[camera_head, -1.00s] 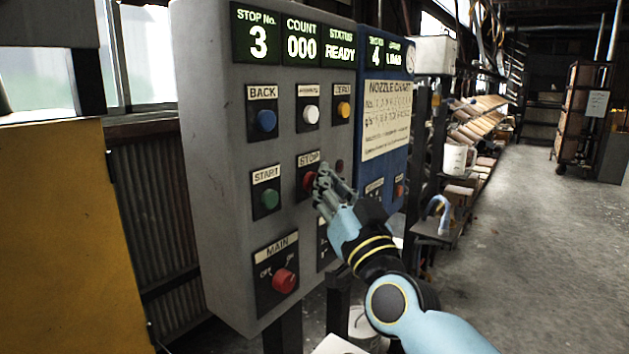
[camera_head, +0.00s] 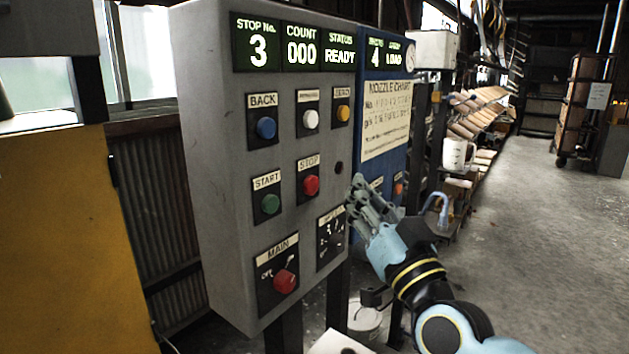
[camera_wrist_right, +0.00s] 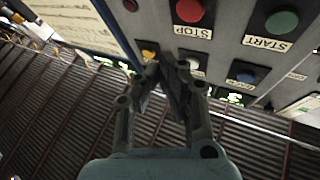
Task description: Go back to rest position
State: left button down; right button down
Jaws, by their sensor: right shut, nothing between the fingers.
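My right gripper (camera_head: 358,192) is shut and empty. In the head view it is just right of the grey control panel (camera_head: 222,190), below and to the right of the red STOP button (camera_head: 311,186). The panel's display reads stop 3, count 000, status READY. In the right wrist view the shut fingers (camera_wrist_right: 172,68) point toward the panel, and the red STOP button (camera_wrist_right: 189,12) and green START button (camera_wrist_right: 282,22) show beyond them. My left gripper is not in view.
A blue cabinet (camera_head: 385,170) with a nozzle chart stands right behind the panel. A yellow surface (camera_head: 65,240) fills the left. Shelves with parts (camera_head: 478,115) and a white jug (camera_head: 457,155) are further right. The concrete floor (camera_head: 550,230) at the right is open.

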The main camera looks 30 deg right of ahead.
dwell(0.4)
jog(key=s+f+n+g+y+b, duration=0.1)
jog(key=s+f+g+b, duration=0.2)
jog(key=f, duration=1.3)
jog(key=s+f+n+g+b, duration=0.1)
jog(key=s+f+g+b, duration=0.2)
jog(key=f, duration=1.2)
jog(key=s+f+n+g+y+b, duration=0.1)
jog(key=f+g+b, duration=0.3)
jog(key=f, duration=1.2)
jog(key=s+a+f+n+g+b, duration=0.1)
jog(key=s+f+g+b, duration=0.4)
jog(key=s+f, duration=1.5)
jog(key=s+f+g, duration=0.3)
jog(key=s+f, duration=0.1)
jog(key=s, duration=0.4)
jog(key=s+f+g, duration=0.3)
jog(key=s+f, duration=0.1)
jog(key=s, duration=0.4)
jog(key=shift+s+d+g, duration=0.15)
jog(key=shift+s+g, duration=0.15)
jog(key=shift+s, duration=0.1)
